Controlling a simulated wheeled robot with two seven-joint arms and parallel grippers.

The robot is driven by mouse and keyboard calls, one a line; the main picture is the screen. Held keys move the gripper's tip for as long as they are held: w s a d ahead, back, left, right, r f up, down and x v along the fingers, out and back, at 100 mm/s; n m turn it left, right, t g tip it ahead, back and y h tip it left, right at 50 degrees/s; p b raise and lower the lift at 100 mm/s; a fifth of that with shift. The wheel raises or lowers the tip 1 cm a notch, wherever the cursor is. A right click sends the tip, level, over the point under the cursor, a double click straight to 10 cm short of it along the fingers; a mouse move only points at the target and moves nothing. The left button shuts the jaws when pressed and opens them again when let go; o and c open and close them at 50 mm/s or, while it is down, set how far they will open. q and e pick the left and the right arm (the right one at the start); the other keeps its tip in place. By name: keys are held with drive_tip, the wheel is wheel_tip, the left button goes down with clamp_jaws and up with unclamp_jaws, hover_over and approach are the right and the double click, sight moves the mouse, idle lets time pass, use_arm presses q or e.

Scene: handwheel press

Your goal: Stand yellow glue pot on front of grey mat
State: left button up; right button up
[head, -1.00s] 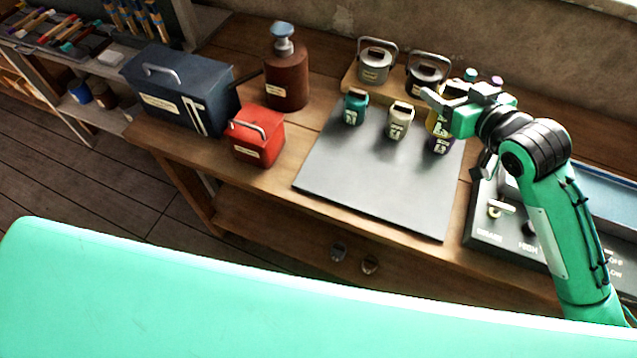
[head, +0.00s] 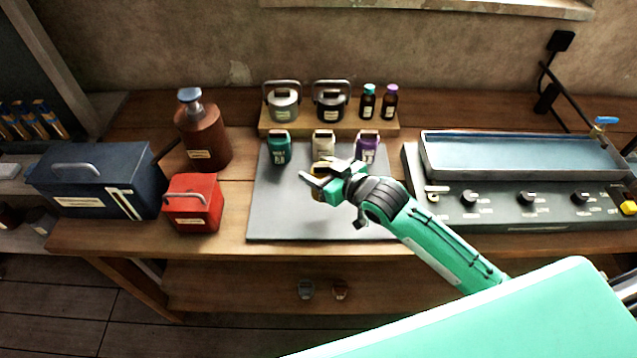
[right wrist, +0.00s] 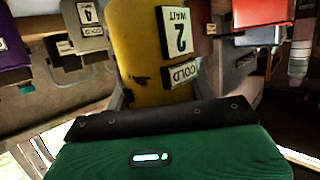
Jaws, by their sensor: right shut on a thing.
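The yellow glue pot (head: 318,195) is over the middle of the grey mat (head: 272,218), in front of the cream pot. My right gripper (head: 322,178) is shut on it and hides much of it. In the right wrist view the yellow pot (right wrist: 140,45) fills the space between the fingers, with labels reading "2 WAIT" and "COLD". I cannot tell whether its base touches the mat. My left gripper is not in view.
A teal pot (head: 279,150), a cream pot (head: 323,144) and a purple pot (head: 367,147) stand along the mat's back. The mat's front strip is clear. A red box (head: 193,205) stands left of the mat, and a grey control unit (head: 425,205) stands right.

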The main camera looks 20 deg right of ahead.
wheel_tip(320, 180, down, 6)
drive_tip(key=shift+r+p, duration=0.25)
drive_tip(key=shift+p, duration=0.05)
drive_tip(key=shift+f, duration=0.1)
drive_tip(key=shift+f, duration=0.2)
drive_tip(key=o, duration=1.3)
drive_tip(key=shift+c, duration=0.2)
drive_tip(key=shift+r, duration=0.1)
